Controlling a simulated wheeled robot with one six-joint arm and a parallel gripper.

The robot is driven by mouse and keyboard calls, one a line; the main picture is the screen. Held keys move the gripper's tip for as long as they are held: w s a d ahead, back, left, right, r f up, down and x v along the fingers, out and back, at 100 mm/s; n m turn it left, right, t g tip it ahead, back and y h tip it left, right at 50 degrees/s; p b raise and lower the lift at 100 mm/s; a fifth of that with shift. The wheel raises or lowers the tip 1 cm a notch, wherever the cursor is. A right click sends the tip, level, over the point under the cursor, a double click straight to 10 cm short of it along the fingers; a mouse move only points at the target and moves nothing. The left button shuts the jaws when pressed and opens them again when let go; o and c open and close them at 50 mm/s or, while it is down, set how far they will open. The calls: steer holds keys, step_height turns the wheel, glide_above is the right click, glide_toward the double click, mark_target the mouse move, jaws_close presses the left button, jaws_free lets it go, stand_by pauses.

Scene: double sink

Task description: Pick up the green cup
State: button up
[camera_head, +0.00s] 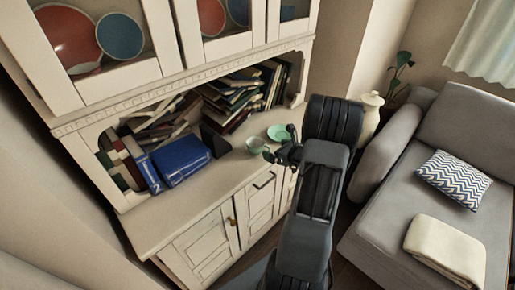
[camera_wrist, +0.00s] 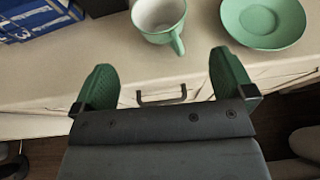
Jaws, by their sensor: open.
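The green cup (camera_wrist: 160,32) stands upright on the cabinet counter, in the upper middle of the wrist view. It is pale inside, and its handle points toward my gripper. In the head view the cup (camera_head: 257,144) is small, just left of my gripper (camera_head: 281,156). In the wrist view my gripper (camera_wrist: 165,85) is open with green finger pads apart and nothing between them. The cup lies beyond the fingertips, and its handle is roughly in line with the gap, nearer the right finger. My arm hides part of the counter in the head view.
A green saucer (camera_wrist: 263,20) lies right of the cup. Blue books (camera_head: 181,160) are on the counter at left, with piled books (camera_head: 235,95) behind. A drawer handle (camera_wrist: 161,95) shows below the counter edge. A white vase (camera_head: 371,110) and grey sofa (camera_head: 440,180) are at right.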

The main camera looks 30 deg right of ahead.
steer(key=p, duration=0.2)
glide_toward(251, 142)
steer(key=x, duration=0.4)
steer(key=shift+w, duration=0.1)
steer(key=shift+c, duration=0.4)
steer(key=c, duration=0.7)
steer(key=shift+d, duration=0.1)
